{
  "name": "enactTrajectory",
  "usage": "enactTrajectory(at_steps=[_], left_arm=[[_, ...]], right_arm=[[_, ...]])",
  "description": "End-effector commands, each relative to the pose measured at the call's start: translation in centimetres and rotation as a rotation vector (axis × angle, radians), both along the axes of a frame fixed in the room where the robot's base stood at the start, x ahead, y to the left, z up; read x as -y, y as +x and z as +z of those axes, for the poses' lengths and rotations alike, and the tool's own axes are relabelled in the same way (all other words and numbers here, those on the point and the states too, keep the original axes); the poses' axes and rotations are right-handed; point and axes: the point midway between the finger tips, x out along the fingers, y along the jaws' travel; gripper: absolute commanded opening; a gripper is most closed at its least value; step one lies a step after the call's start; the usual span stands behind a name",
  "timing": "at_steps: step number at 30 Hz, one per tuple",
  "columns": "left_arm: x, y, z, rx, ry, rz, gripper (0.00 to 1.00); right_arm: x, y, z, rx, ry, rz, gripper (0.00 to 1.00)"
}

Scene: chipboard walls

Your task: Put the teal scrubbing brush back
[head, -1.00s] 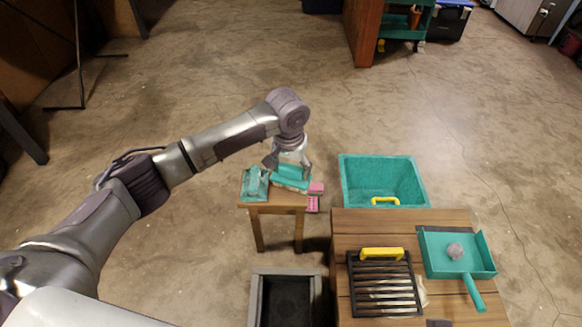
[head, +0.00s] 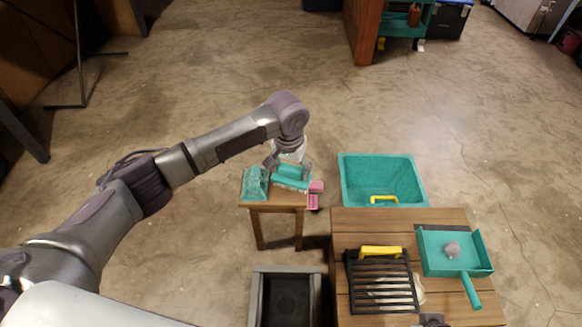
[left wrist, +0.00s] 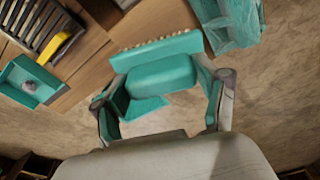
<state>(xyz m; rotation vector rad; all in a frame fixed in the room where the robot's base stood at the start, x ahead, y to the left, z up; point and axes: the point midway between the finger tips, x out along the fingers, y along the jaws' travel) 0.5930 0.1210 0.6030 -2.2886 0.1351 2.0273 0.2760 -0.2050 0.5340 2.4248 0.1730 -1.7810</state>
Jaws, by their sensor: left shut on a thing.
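The teal scrubbing brush (head: 292,174) is in my left gripper (head: 287,160), at the small wooden stand (head: 277,207). In the left wrist view, the fingers of my left gripper (left wrist: 165,92) are on both ends of the brush (left wrist: 160,73), and its bristle edge shows beyond the handle. I cannot tell whether the brush touches the stand top. A teal angular block (head: 255,183) sits on the stand just left of the brush, and also shows in the left wrist view (left wrist: 230,22). My right gripper is not clearly seen.
A pink item (head: 315,194) is at the stand's right edge. A teal bin (head: 350,180) stands right of it, a grey open box (head: 257,300) in front. The plank table (head: 440,215) holds a black rack (head: 383,283) and a teal dustpan (head: 433,262) with a grey lump.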

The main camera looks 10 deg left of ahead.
Motion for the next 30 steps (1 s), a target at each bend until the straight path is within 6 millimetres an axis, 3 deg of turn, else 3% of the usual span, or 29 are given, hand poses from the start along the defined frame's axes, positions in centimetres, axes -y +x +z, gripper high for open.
enactTrajectory(at_steps=[21, 22, 26, 30], left_arm=[[0.0, 0.0, -1.5, 0.000, -0.001, 0.001, 0.45], [0.0, 0.0, -1.5, 0.001, -0.001, 0.001, 0.76], [0.0, 0.0, -1.5, 0.001, 0.000, 0.000, 0.97], [0.0, 0.0, -1.5, 0.000, 0.000, 0.000, 1.00]], right_arm=[[-0.2, -0.1, -0.7, -0.011, 0.005, -0.002, 0.66], [-0.2, -0.2, -0.8, -0.013, 0.005, -0.002, 0.66], [-0.2, -0.2, -0.8, -0.013, 0.005, -0.002, 0.66], [-0.2, -0.1, -0.7, -0.011, 0.005, -0.001, 0.66]])
